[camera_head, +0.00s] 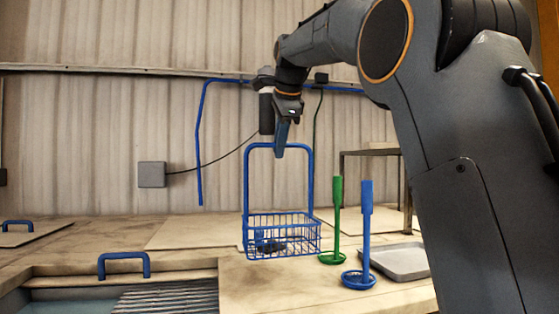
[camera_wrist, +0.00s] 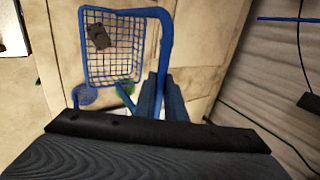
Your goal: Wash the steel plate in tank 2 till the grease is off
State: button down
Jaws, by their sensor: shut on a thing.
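My gripper (camera_head: 281,150) is shut on the top bar of the tall handle of a blue wire basket (camera_head: 282,222). The basket hangs or stands upright over the bench; I cannot tell whether its bottom touches. A small dark grey piece (camera_head: 268,244), perhaps the steel plate, lies inside the basket; it also shows in the wrist view (camera_wrist: 98,36). Grease on it cannot be made out. An open tank (camera_head: 60,301) with bluish liquid shows at the lower left, cut off by the frame. No tank number is readable.
A green long-handled dipper (camera_head: 337,220) and a blue one (camera_head: 367,235) stand right of the basket, before a grey tray (camera_head: 403,261). Blue handles (camera_head: 124,262) (camera_head: 18,225) stand at the left. A ribbed surface (camera_head: 168,298) adjoins the tank's liquid. A wall box (camera_head: 152,174) is behind.

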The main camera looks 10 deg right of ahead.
jog(key=shift+r, duration=0.45)
jog(key=s+b, duration=2.1)
jog(key=s, duration=1.3)
jog(key=shift+s, duration=0.15)
jog(key=shift+f, duration=0.1)
